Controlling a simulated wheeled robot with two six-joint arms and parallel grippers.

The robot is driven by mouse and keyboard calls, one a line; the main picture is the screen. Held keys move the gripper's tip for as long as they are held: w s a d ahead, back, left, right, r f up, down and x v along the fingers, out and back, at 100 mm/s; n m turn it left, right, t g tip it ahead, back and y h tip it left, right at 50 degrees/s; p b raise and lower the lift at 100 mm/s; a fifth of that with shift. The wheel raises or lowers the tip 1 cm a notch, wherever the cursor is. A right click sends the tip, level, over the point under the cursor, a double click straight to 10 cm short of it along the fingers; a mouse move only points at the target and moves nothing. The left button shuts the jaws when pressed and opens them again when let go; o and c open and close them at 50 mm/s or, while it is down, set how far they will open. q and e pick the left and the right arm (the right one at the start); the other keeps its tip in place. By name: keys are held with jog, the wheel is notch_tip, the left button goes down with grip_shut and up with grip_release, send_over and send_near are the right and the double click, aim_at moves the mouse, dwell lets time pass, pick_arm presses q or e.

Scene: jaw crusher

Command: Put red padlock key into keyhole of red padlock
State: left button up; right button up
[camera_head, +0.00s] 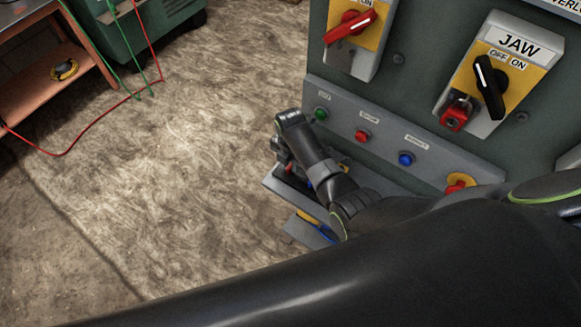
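The red padlock (453,117) hangs at the lower left of the yellow JAW switch plate (500,75), under its black rotary handle. Its keyhole is too small to make out. My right arm reaches in from the right, and its gripper end (284,152) is low over a grey ledge (276,184) at the panel's foot, left of and below the padlock. The fingers are mostly hidden, so I cannot tell whether they are open or hold anything. I cannot make out the red key; small red and blue bits show by the gripper. My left gripper is not in view.
A sloping strip with green (321,114), red (362,136) and blue (405,159) buttons and a red knob (458,186) juts out below the switches. A red-handled switch (350,26) is up left. Cables (100,128) lie on the open floor at left.

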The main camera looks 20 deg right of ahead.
grip_shut()
